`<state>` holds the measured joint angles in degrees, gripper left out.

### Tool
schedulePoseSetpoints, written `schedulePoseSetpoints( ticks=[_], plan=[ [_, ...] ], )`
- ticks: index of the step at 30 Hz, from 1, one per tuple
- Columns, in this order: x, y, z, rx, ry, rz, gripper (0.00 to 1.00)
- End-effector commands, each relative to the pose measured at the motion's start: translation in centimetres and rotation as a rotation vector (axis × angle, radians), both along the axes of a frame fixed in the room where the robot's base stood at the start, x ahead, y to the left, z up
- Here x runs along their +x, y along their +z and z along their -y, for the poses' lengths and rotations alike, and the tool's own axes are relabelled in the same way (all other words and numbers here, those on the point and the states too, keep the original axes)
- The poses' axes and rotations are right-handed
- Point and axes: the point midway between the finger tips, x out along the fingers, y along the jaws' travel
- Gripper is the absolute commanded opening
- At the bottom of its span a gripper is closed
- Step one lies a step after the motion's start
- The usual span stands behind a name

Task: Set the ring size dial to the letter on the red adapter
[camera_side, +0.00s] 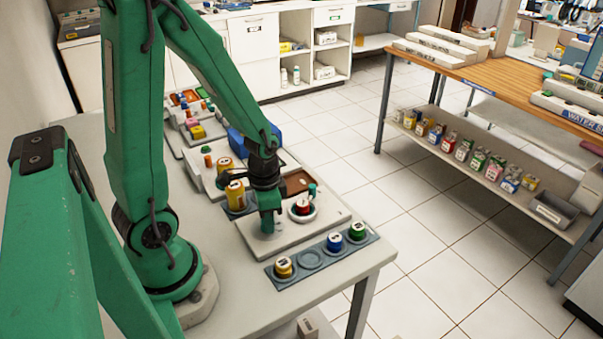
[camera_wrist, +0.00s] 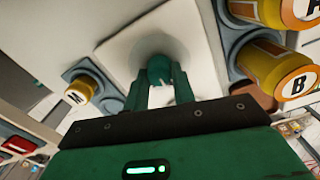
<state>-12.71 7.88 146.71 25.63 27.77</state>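The red adapter (camera_side: 302,207) sits upright in a round white seat on the pale board. A mark shows on its light top, but I cannot read the letter. My gripper (camera_side: 267,220) points down onto the same board, just left of the red adapter. In the wrist view, the two green fingers of my gripper (camera_wrist: 160,88) stand apart with a rounded green piece (camera_wrist: 158,66) between their tips. I cannot tell if it is the dial's knob, or if the fingers press on it. I see no dial letters.
A grey tray (camera_side: 310,258) in front holds a yellow adapter (camera_side: 284,267), an empty recess, a blue adapter (camera_side: 335,242) and a green adapter (camera_side: 357,231). Yellow cylinders (camera_side: 235,196) stand behind my gripper; two show A and B in the wrist view. A teal peg (camera_side: 312,190) stands behind the red adapter.

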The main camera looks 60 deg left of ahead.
Motion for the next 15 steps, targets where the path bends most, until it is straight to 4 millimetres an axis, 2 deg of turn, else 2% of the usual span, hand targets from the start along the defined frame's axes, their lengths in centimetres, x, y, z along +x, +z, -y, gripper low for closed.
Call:
schedulePoseSetpoints(
  ticks=[15],
  plan=[
    [0.07,0.04,-0.12,0.000,0.077,0.003,0.03]
  ],
)
